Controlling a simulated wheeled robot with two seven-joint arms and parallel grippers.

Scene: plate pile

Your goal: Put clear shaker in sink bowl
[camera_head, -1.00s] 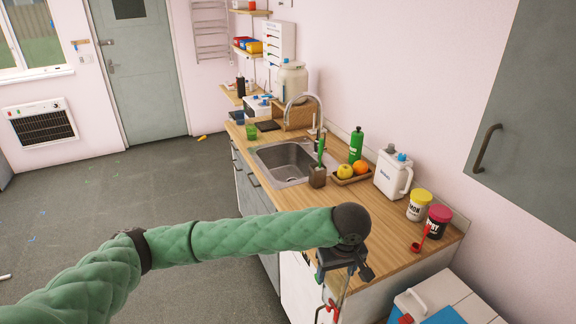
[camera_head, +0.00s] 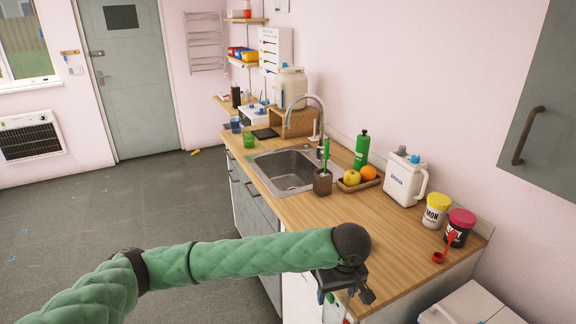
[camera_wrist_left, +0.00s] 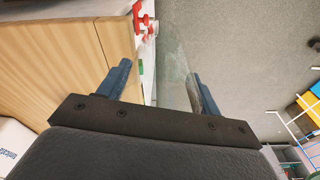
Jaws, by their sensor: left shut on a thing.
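The sink bowl (camera_head: 287,168) is a grey metal basin set in the wooden counter, under a curved tap. My left gripper (camera_head: 338,292) hangs at the counter's near front edge, nearer to me than the sink and low to its right. In the left wrist view, the gripper's two blue-grey fingers (camera_wrist_left: 160,88) are apart, with a see-through, glass-like thing, apparently the clear shaker (camera_wrist_left: 172,72), held between them. Its full shape is hard to make out, and it cannot be made out in the head view. My right gripper is out of view.
A brown pot (camera_head: 322,182) with a green-handled tool stands at the sink's right rim. Beyond it are a fruit tray (camera_head: 358,186), green bottle (camera_head: 361,150), white jug (camera_head: 404,180) and two tubs (camera_head: 435,212). The near counter top (camera_head: 375,240) has bare room.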

